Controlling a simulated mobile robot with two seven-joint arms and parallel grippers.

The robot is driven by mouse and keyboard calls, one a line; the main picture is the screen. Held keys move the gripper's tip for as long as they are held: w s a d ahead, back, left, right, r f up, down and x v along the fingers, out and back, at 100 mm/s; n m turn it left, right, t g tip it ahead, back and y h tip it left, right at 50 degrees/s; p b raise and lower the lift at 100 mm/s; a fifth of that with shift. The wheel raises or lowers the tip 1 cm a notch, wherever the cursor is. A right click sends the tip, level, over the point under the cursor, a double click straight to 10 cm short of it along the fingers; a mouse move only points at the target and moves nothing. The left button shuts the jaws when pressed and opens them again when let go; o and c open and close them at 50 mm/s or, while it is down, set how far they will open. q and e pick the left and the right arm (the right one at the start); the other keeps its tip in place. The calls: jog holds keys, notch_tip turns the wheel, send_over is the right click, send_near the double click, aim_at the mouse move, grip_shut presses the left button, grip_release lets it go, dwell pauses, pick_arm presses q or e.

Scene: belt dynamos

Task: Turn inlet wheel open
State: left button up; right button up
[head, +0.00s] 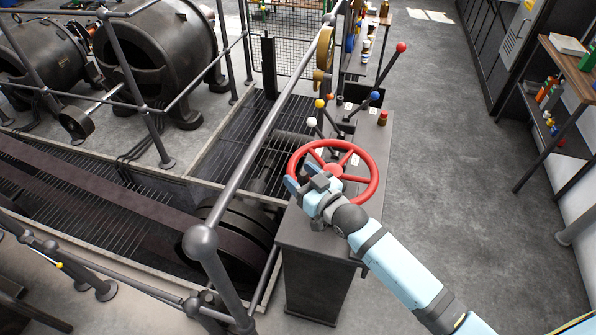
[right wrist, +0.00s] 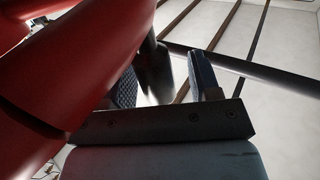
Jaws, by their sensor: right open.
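The red inlet wheel (head: 374,176) sits on top of a dark grey pedestal (head: 318,240) in the head view. My right gripper (head: 300,177) is open at the near left part of the wheel's rim. In the right wrist view, the red rim (right wrist: 85,75) fills the left side, close to the camera and partly covering one finger. The open jaws (right wrist: 165,85) show there with a dark rounded part (right wrist: 155,68) seen between them. Whether a finger touches the rim cannot be told. My left gripper is not in view.
Levers with a red knob (head: 401,47), a blue knob (head: 375,96) and a pale knob (head: 311,122) stand behind the wheel. A grey railing (head: 245,165) runs along its left, beside a belt pit. The floor to the right (head: 450,150) is clear up to a shelf.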

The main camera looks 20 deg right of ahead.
jog(key=shift+w+a, duration=0.2)
jog(key=shift+w, duration=0.4)
grip_shut()
jog(key=shift+s+d, duration=0.1)
